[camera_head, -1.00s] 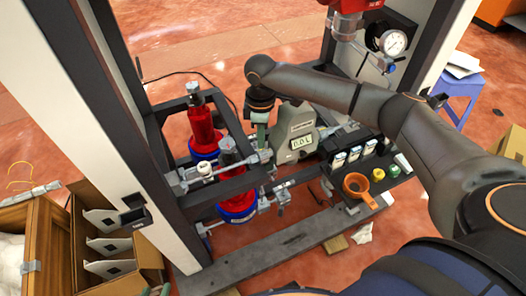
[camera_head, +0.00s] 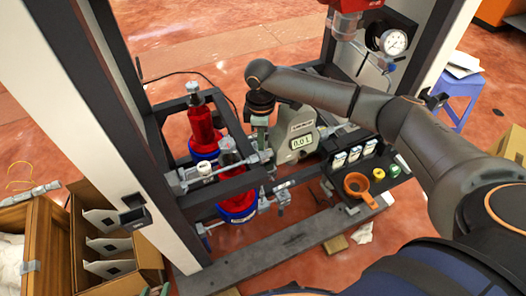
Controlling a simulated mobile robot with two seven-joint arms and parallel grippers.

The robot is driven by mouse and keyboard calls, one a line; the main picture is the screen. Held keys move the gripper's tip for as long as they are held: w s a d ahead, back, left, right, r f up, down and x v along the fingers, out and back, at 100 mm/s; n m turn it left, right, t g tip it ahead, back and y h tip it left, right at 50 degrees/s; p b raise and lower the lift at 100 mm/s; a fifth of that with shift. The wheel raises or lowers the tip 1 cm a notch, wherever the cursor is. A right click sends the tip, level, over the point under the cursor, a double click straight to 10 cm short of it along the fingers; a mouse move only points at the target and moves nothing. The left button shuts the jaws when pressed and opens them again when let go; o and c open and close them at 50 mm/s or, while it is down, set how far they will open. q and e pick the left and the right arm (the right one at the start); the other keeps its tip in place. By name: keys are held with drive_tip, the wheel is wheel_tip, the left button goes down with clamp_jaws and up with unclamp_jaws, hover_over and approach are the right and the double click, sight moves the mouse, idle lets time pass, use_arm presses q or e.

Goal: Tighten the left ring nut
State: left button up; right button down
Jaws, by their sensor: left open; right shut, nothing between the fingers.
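A grey flow meter (camera_head: 298,135) with a "0.0 L" display sits in the pipe line between the frame posts. The metal pipe fitting (camera_head: 265,157) at its left side is where the left ring nut appears to be; the nut is small and partly hidden, so I cannot tell how tight it is. My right gripper (camera_head: 260,143) points down just left of the meter, close above that fitting. It is shut with nothing held; I cannot tell whether it touches the nut. My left gripper (camera_head: 155,291) shows only as greenish fingertips at the bottom edge, open and away from the pipes.
Two red filters with blue bases (camera_head: 238,212) stand in the dark frame on the left. A pressure gauge (camera_head: 394,42) hangs above. An open cardboard box (camera_head: 148,251) stands at lower left.

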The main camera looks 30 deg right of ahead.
drive_tip(key=shift+f, duration=0.35)
drive_tip(key=shift+s+f+p, duration=0.2)
drive_tip(key=shift+s+p, duration=0.25)
drive_tip(key=shift+p, duration=0.35)
idle(0.9)
drive_tip(key=shift+s+d+p, duration=0.1)
drive_tip(key=shift+s+p, duration=0.05)
drive_tip(key=shift+p, duration=0.45)
idle(0.4)
drive_tip(key=shift+s+r+p, duration=0.1)
drive_tip(key=shift+s+p, duration=0.1)
drive_tip(key=shift+p, duration=0.6)
idle(0.8)
drive_tip(key=shift+w+r+p, duration=0.15)
drive_tip(key=shift+r+p, duration=0.6)
drive_tip(key=shift+p, duration=0.3)
